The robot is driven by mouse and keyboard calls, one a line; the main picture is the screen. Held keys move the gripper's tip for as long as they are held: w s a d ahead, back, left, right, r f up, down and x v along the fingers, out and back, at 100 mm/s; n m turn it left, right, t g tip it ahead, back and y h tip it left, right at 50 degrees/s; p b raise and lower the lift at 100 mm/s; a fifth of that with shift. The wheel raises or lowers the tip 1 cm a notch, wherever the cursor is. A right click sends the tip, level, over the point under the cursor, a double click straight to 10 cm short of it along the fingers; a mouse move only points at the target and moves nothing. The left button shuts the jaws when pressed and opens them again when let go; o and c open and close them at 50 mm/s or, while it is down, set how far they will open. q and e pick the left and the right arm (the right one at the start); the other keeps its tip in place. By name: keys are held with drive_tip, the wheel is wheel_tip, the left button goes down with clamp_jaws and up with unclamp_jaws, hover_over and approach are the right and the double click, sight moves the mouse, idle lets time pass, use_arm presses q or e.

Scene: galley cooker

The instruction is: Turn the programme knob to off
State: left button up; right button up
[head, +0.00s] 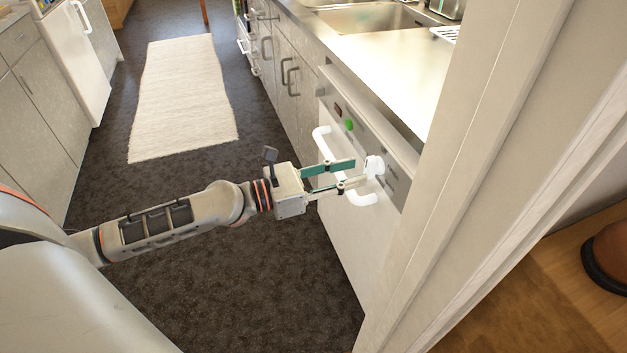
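The white programme knob (375,165) sits on the grey control panel (396,183) along the top of the white dishwasher-like front (352,236). My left gripper (361,172) reaches in from the left, with its fingertips right at the knob's left side. Its two fingers stand apart with a visible gap between them, so it is open. I cannot tell whether the fingertips touch the knob. The knob's pointer mark and the panel markings are too small to read. My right gripper is not in view.
A white bar handle (322,143) curves out from the appliance front, partly behind my gripper's fingers. A green light or button (349,125) is farther along the panel. A pale door frame (468,180) stands close on the right. The dark floor (270,285) below is clear.

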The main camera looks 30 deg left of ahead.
use_arm(q)
drive_tip(key=v, duration=0.8)
drive_tip(key=shift+a, duration=0.15)
drive_tip(key=shift+s, duration=0.15)
